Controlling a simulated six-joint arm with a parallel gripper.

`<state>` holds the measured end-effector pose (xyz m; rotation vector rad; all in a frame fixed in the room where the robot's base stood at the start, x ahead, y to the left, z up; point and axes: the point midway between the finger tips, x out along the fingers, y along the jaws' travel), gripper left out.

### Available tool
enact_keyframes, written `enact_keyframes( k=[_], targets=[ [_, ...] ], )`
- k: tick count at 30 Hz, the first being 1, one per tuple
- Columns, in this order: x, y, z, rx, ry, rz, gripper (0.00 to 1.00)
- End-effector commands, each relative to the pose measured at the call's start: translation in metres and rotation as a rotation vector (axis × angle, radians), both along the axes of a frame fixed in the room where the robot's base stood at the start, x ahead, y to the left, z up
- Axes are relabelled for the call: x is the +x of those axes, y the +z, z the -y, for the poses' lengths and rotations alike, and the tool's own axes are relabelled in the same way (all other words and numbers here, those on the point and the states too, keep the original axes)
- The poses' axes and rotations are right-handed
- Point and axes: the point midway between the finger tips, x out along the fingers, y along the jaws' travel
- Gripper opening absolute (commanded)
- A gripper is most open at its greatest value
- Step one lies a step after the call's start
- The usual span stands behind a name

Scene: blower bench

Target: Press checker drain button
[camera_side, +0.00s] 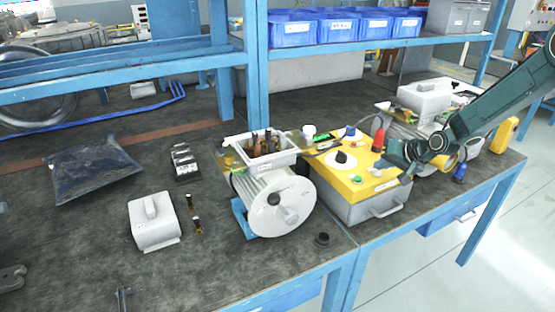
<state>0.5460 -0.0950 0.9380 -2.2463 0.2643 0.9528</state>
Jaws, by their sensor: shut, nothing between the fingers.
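The checker is a grey box with a yellow top (335,182), standing right of the middle of the bench. I cannot read the labels, so I cannot tell which control is the drain button. My gripper (385,166) is shut and empty, coming in from the right over the right part of the yellow top. It hides part of that side. I cannot tell whether its tips touch the panel.
A grey blower motor (283,205) with an open terminal box stands just left of the checker. Another motor unit (421,100) is behind my arm.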

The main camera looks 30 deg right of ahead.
Motion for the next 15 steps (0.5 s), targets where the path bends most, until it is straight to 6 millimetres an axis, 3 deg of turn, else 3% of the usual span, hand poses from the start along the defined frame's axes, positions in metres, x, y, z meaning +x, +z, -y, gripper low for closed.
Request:
enact_keyframes(
  k=[15],
  targets=[
    [0.0003,0.0119,0.0002,0.0,-0.001,0.002,0.0]
  ],
)
